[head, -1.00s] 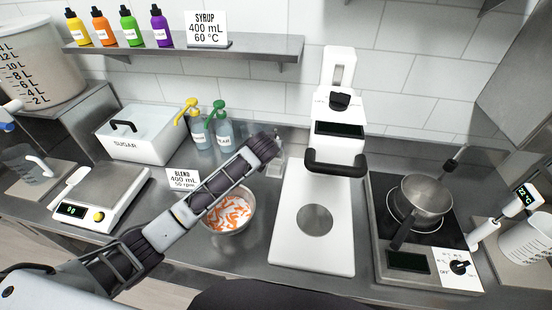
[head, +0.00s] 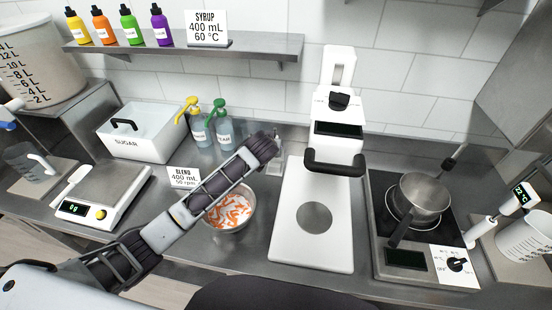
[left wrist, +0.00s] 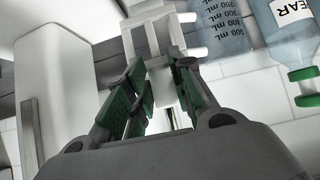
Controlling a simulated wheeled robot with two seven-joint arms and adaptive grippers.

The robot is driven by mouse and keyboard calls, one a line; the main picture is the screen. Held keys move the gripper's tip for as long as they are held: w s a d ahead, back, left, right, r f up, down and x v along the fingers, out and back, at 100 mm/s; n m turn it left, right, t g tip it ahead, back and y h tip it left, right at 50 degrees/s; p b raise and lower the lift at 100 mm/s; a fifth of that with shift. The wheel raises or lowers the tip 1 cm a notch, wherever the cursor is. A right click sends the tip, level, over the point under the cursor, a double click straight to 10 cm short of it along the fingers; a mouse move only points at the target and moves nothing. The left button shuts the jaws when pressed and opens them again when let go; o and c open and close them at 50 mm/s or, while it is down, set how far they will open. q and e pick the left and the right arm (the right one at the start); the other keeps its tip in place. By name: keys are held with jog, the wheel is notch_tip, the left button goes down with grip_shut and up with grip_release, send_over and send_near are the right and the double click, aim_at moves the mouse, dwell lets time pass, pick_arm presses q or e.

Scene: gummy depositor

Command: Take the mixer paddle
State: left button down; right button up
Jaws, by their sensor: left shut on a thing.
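The mixer paddle (left wrist: 154,38) shows in the left wrist view as a pale, frame-like piece with short bars, between the green-padded fingers. My left gripper (left wrist: 160,72) is shut on it. In the head view my left wrist hides most of the gripper, and a small pale part (head: 277,160) shows just past it, left of the white mixer (head: 286,235). I cannot tell there whether this is the paddle or its holder. My right gripper is not in view.
A steel bowl of orange and white pieces (head: 231,212) stands below my left forearm. Yellow- and green-topped bottles (head: 222,127), a sugar box (head: 145,135) and a scale (head: 105,190) stand left. A pot (head: 425,198) sits on the hotplate at right.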

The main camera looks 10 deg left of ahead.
pick_arm(q)
jog(key=s, duration=1.4)
jog(key=shift+s, duration=0.35)
dwell(0.8)
